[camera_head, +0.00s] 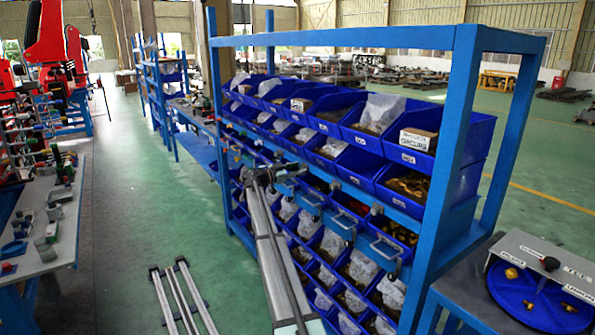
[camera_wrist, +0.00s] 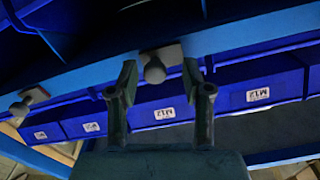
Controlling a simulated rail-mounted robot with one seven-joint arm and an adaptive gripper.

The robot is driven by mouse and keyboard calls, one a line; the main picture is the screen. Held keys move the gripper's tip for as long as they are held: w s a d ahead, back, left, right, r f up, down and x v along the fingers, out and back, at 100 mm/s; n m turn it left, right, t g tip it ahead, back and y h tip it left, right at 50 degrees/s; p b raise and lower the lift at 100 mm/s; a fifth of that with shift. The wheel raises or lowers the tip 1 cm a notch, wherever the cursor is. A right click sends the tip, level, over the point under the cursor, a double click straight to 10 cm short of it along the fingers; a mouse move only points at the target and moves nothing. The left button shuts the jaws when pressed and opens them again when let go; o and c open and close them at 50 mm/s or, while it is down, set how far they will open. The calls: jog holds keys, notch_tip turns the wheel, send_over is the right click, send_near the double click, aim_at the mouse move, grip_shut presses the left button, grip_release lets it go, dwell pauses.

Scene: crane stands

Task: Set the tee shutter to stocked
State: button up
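My gripper (camera_head: 268,177) is at the blue rail on the front of the bin rack. In the wrist view my gripper (camera_wrist: 160,82) is open, with one finger on each side of a grey round knob (camera_wrist: 154,71) on a grey plate. The knob sits on the blue beam, and I cannot tell whether the fingers touch it. A second knob (camera_wrist: 20,108) is to the left. I cannot tell which of these fittings is the tee shutter. No "stocked" mark is readable. A grey cover (camera_head: 548,262) with a black knob and a "TEES" label lies over a blue round tray (camera_head: 530,305) at the right.
The blue rack (camera_head: 462,120) holds several rows of blue bins (camera_head: 438,180). More grey handles (camera_head: 385,250) stick out along its front. Bins labelled M12 (camera_wrist: 262,93) lie behind the fingers. A cluttered bench (camera_head: 45,250) stands at left, with floor rails (camera_head: 182,298) between.

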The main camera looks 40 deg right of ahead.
jog(key=a, duration=1.2)
jog(key=shift+w, duration=0.2)
